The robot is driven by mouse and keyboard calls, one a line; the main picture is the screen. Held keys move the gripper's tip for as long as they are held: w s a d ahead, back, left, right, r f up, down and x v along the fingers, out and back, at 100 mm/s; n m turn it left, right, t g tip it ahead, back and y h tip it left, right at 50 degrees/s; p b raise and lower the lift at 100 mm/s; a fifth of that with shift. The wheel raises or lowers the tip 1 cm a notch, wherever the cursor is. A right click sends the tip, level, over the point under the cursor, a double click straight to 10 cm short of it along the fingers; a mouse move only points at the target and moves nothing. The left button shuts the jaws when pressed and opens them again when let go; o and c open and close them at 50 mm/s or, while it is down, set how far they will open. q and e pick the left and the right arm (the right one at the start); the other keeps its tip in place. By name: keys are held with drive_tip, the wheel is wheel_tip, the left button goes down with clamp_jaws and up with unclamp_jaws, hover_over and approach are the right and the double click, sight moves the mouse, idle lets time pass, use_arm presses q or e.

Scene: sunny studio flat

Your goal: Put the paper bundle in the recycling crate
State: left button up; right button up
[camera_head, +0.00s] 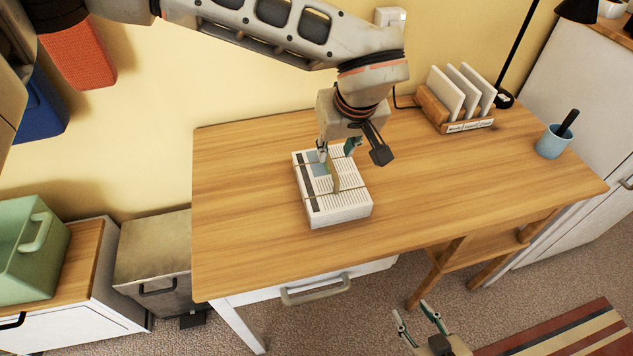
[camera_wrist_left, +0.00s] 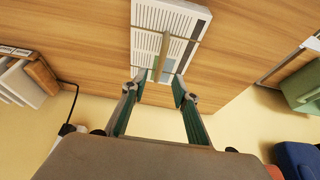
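The paper bundle (camera_head: 350,209), a tied stack of printed sheets with a raised strap handle (camera_head: 336,180) on top, lies flat on the desk. It also shows in the left wrist view (camera_wrist_left: 147,18). My right gripper (camera_head: 411,312) is open and empty, low in front of the desk. A green crate (camera_head: 25,270) with a handle stands on a low cabinet at the left; no label shows which container is for recycling.
The wooden desk (camera_head: 240,210) is clear around the bundle. A file rack (camera_head: 435,110), blue cup (camera_head: 553,142) and lamp stand on its right. Orange (camera_head: 80,55) and blue (camera_head: 40,110) containers are at upper left. A grey lidded bin (camera_head: 155,250) stands beside the desk.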

sight(331, 163)
use_arm(q)
drive_tip(key=b+x, duration=0.1)
drive_tip(key=x, duration=0.6)
drive_tip(key=shift+r, duration=0.1)
clamp_jaws()
